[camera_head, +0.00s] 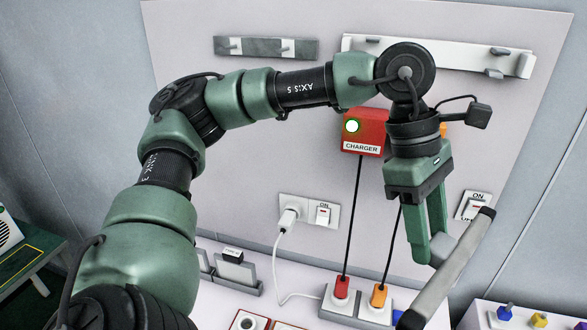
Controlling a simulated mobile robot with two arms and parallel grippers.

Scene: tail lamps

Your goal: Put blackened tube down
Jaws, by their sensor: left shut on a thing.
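My left arm reaches in from the left and my left gripper (440,252) points down at the right of the view. It is shut on a tube (450,270), grey-white along its length with dark ends. The tube is tilted, its upper end to the right and its lower end toward the bottom of the view. It is held in front of the white bench, and I cannot tell whether its lower end touches anything. My right gripper is not in view.
A red charger box (364,131) hangs on the back panel, its cables running down to red (341,288) and orange (379,295) plugs. A white wall socket (309,211) is left of them. A white tray (520,316) with small coloured parts is at the bottom right.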

